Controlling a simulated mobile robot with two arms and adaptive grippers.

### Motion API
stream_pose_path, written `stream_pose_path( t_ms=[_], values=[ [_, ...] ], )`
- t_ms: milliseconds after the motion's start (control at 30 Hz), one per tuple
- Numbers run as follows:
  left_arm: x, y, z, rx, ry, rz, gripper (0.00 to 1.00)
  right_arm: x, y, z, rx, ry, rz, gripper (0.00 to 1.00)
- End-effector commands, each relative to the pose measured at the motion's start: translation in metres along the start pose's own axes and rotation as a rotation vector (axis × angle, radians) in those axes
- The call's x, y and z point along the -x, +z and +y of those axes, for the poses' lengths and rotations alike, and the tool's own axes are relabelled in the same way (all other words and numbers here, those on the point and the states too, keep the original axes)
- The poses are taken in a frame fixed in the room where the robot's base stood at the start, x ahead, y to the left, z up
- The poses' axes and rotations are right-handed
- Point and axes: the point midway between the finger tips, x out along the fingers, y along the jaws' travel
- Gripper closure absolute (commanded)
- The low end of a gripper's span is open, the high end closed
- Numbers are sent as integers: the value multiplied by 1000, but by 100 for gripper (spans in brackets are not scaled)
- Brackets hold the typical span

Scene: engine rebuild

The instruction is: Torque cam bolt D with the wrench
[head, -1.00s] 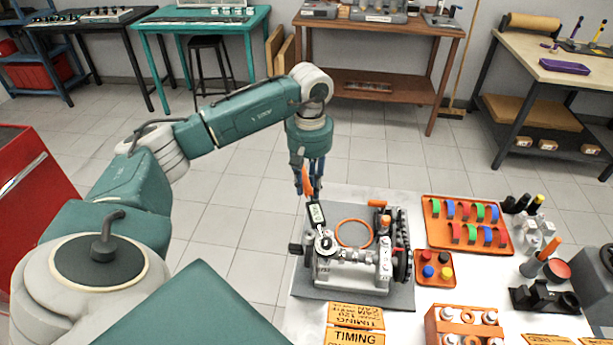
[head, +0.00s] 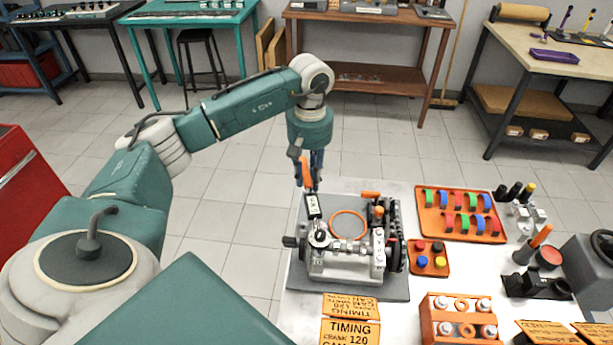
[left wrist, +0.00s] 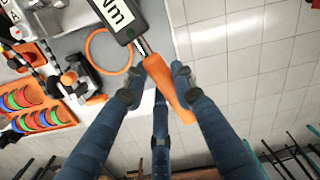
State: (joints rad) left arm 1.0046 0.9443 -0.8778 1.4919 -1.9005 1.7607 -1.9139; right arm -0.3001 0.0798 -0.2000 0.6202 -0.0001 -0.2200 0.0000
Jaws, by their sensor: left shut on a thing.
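The torque wrench has an orange handle (head: 306,172) and a dark body with a white display (head: 313,206). My left gripper (head: 311,180) is shut on this handle; in the left wrist view the handle (left wrist: 166,86) lies between its blue fingers (left wrist: 157,84). The wrench is tilted, its head (head: 319,239) down at the left end of the camshaft (head: 345,247) on the engine block (head: 338,269). The wrench head hides the bolt under it, so I cannot tell which bolt it is or whether it is seated. My right gripper is out of view.
An orange ring (head: 348,226) lies behind the camshaft. An orange tray of coloured bearing shells (head: 459,235), a small tray of coloured caps (head: 429,271), an orange piston holder (head: 461,340) and timing cards (head: 350,331) crowd the white table.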

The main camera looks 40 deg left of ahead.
Motion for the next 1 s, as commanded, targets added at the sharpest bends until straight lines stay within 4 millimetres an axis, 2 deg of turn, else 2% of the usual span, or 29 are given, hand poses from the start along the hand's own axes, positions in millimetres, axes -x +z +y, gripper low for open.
stream_pose_path(
  t_ms=[200,1000],
  values=[
    [2,1,9,-42,3,0,100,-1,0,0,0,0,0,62],
    [2,1,16,-81,3,2,100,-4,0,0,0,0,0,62]
  ],
)
